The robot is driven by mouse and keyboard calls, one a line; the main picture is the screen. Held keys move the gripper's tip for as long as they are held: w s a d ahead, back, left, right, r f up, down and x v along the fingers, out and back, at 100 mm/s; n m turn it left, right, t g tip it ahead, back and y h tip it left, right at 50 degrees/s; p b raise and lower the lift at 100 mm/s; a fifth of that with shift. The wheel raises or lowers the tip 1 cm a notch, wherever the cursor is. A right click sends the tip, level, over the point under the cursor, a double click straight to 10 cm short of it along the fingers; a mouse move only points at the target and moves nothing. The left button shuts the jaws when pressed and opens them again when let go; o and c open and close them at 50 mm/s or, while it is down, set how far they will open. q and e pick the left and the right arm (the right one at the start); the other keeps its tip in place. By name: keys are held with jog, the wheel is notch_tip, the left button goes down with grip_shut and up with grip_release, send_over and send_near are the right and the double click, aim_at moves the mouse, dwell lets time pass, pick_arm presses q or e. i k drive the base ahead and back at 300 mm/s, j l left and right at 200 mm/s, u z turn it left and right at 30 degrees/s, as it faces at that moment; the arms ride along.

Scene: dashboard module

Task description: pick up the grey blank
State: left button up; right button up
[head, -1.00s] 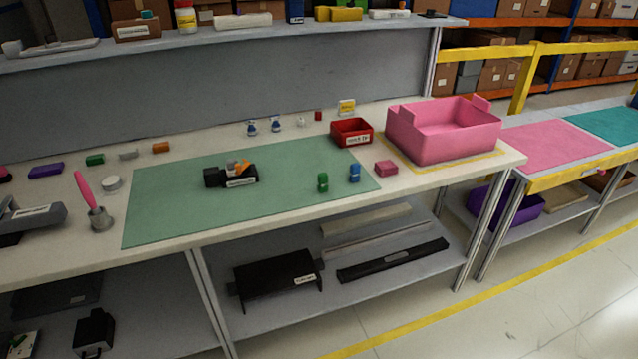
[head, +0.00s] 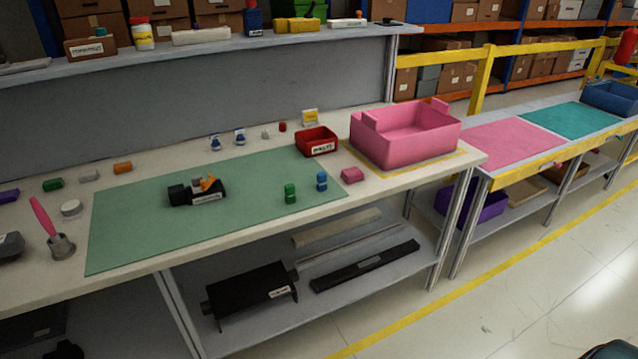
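The grey blank (head: 89,177) is a small light grey block on the back left of the white workbench (head: 130,244). It lies in a row between a green block (head: 53,185) and an orange block (head: 122,168), apart from both. It sits just behind the green mat (head: 130,225), off its edge. Neither of my grippers shows in the head view.
A black module (head: 198,192) with orange parts sits on the mat, with small green and blue pieces to its right. A pink-handled tool (head: 45,220) stands left of the mat. A red bin (head: 316,142) and pink crate (head: 405,140) stand at right.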

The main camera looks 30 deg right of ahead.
aim_at(195, 179)
jog(key=i+l, duration=0.4)
jog(key=i, duration=0.15)
jog(key=i+l, duration=0.4)
jog(key=i, duration=0.15)
